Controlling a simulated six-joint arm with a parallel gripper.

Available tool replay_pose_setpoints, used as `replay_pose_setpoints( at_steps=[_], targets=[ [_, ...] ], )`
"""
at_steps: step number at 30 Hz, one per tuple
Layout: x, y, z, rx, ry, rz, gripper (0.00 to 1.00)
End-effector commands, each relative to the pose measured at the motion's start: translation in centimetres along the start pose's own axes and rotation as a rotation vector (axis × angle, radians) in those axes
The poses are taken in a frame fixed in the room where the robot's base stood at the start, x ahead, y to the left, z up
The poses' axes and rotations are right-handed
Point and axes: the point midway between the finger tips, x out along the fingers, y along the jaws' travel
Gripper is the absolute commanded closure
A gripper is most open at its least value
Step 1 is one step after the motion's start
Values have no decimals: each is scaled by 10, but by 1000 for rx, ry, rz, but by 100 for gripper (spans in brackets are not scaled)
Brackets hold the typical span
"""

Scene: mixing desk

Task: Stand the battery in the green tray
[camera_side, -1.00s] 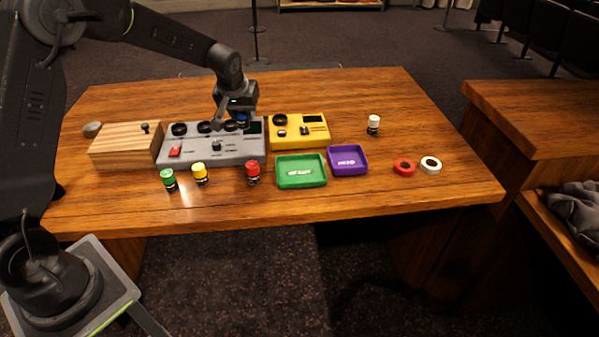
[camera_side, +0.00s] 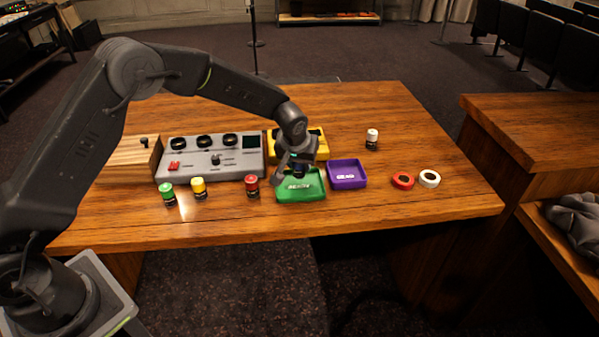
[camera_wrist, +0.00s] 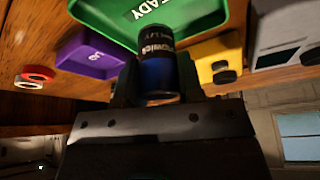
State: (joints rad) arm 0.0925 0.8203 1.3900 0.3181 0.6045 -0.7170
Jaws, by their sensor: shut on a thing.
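The battery (camera_wrist: 158,75), a short cylinder with a blue band and a black printed label, is between the fingers of my gripper (camera_wrist: 157,85) in the wrist view. My gripper (camera_side: 297,167) is shut on it. In the side view the gripper is over the back part of the green tray (camera_side: 314,194), and I cannot make out the battery there. The green tray has white lettering on its floor and also shows in the wrist view (camera_wrist: 185,30). I cannot tell whether the battery touches the tray.
A purple tray (camera_side: 346,183) is just right of the green one. A red-capped cylinder (camera_side: 252,186) stands close on the left, with yellow and green-capped ones beyond. A yellow box (camera_side: 322,152) and a grey mixing desk (camera_side: 240,166) lie behind. Two rings lie at right.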

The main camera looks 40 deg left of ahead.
Motion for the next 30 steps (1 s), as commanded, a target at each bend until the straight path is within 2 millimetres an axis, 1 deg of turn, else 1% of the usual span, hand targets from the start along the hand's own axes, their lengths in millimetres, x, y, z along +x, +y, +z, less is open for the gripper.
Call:
replay_pose_setpoints(
  at_steps=[6,8,20,21,28,30],
  targets=[
    [27,0,11,0,0,-1,97],
    [33,0,13,0,0,-1,97],
    [38,-1,15,-1,2,0,97],
    [38,-1,15,-1,2,0,63],
    [38,-1,15,-1,1,0,41],
    [38,-1,15,-1,1,0,40]
  ],
)
